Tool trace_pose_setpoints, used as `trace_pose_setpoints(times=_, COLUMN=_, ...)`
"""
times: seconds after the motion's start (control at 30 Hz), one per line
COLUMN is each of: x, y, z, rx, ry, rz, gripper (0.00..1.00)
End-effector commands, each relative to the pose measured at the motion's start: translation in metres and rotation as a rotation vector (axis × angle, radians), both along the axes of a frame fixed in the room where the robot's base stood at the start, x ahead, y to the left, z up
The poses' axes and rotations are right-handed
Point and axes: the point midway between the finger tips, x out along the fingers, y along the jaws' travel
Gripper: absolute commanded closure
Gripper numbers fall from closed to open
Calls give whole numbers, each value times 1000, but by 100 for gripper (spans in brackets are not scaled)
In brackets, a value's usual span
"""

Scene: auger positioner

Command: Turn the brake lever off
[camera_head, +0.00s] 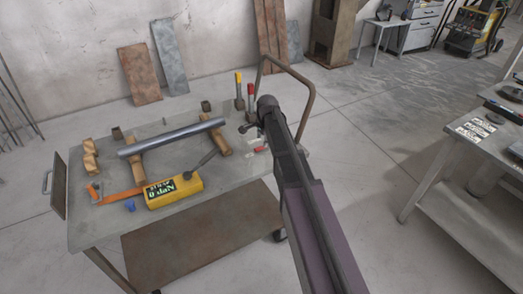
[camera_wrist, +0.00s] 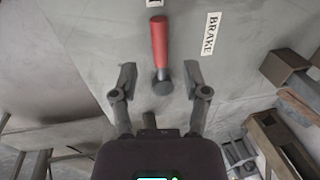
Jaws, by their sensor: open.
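The brake lever (camera_wrist: 160,42) shows in the wrist view as a red handle with a round dark grey end. It stands beside a white label (camera_wrist: 210,34) reading BRAKE. My gripper (camera_wrist: 160,77) is open, its two fingers spread. In the picture the lever's grey end lies between the fingertips and the red handle extends above them. I cannot tell the depth between them, and no finger visibly touches the lever. In the head view my gripper (camera_head: 250,116) is over the right end of the cart, largely hidden by my own arm.
The metal cart (camera_head: 95,232) carries a steel tube (camera_head: 172,138) on wooden supports, a yellow display box (camera_head: 174,191) and a blue piece (camera_head: 130,207). Upright yellow-handled (camera_head: 239,83) and red-handled (camera_head: 250,96) tools stand near my gripper. A bent tube handle (camera_head: 303,97) rises at the cart's right end.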

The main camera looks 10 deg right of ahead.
Motion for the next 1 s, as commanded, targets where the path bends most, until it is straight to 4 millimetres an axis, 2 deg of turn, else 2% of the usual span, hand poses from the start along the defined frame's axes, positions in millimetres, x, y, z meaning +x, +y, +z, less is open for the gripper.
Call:
trace_pose_setpoints(times=0.03, x=1, y=0, z=-8, rx=0, ry=0, rz=0, gripper=41)
trace_pose_setpoints(times=0.43, x=6, y=1, z=-35, rx=0, ry=0, rz=-1, gripper=41)
trace_pose_setpoints(times=1.0, x=8, y=1, z=-41, rx=0, ry=0, rz=-2, gripper=41)
